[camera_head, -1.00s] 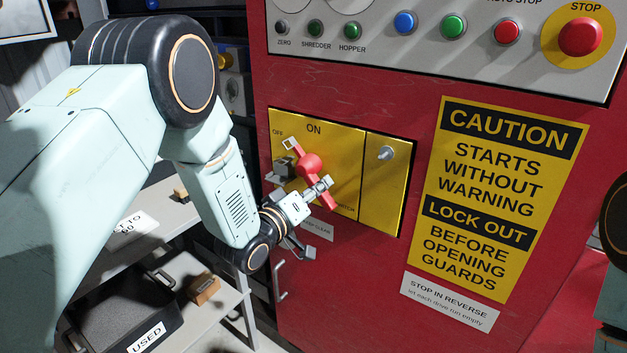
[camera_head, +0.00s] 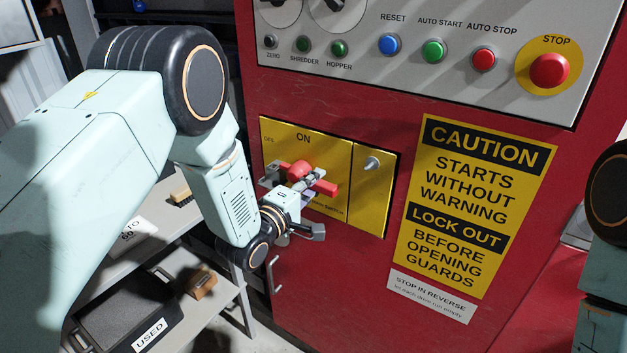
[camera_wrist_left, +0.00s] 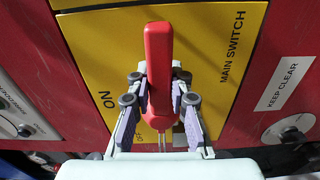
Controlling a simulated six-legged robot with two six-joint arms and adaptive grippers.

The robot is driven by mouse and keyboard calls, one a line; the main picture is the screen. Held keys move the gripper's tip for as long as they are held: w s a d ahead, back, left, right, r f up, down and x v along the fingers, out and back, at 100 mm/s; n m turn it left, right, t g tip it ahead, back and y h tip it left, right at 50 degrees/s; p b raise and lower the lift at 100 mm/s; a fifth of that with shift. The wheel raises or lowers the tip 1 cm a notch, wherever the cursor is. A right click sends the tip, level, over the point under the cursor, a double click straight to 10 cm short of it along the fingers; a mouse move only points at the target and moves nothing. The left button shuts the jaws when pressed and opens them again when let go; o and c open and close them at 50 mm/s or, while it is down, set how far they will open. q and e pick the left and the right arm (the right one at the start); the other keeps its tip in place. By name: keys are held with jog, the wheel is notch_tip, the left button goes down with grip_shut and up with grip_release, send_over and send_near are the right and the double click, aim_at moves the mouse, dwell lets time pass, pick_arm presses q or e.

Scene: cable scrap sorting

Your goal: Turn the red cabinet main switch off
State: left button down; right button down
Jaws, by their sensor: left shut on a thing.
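The main switch is a red rotary handle with a round hub (camera_head: 299,170) on a yellow plate (camera_head: 340,160) marked ON and OFF, set in the red cabinet (camera_head: 330,270). The handle lies nearly level, its right end tilted slightly down. My left gripper (camera_head: 303,186) reaches it from below and partly covers it. In the left wrist view the red handle (camera_wrist_left: 158,65) stands between the two fingers of my left gripper (camera_wrist_left: 160,82), which are shut on it. My right gripper is out of view.
A control panel with buttons, including a red STOP button (camera_head: 549,70), is above the plate. A grey bolt (camera_head: 372,163) is on the plate's right part.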

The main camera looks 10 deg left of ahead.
pick_arm(q)
jog(key=shift+n, duration=0.3)
dwell(0.4)
jog(key=c, duration=1.2)
grip_release()
jog(key=shift+r, duration=0.15)
jog(key=v, duration=1.2)
